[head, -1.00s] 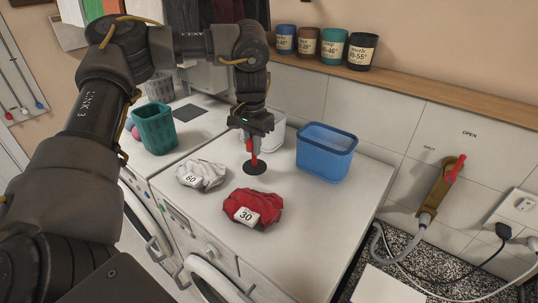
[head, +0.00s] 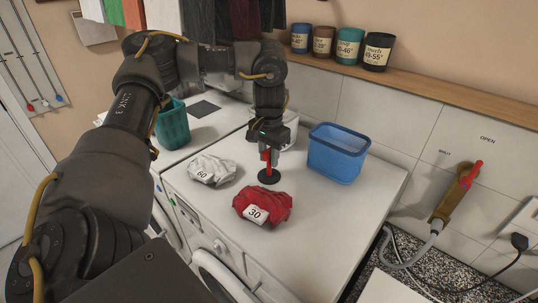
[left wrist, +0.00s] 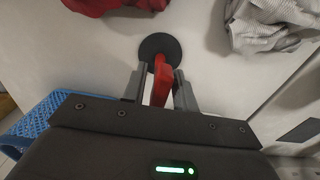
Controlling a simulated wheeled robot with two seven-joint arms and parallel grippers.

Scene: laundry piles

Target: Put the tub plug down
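The tub plug has a red upright handle and a black round disc (head: 269,177). It stands upright with its disc on the white machine top, between the white and red cloth bundles and the blue tub. In the left wrist view the disc (left wrist: 158,45) lies flat beyond the fingertips. My left gripper (head: 270,156) points down over the plug, one finger on each side of the red handle. In the left wrist view, a light gap shows between one finger and the handle, so the gripper (left wrist: 160,88) looks open around it. My right gripper is not in view.
A white bundle marked 60 (head: 212,169) and a red bundle marked 30 (head: 262,207) lie close by. A blue tub (head: 338,153) stands right of the plug, and a teal basket (head: 172,125) stands to the left. Machine top (head: 335,215) is clear at front right.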

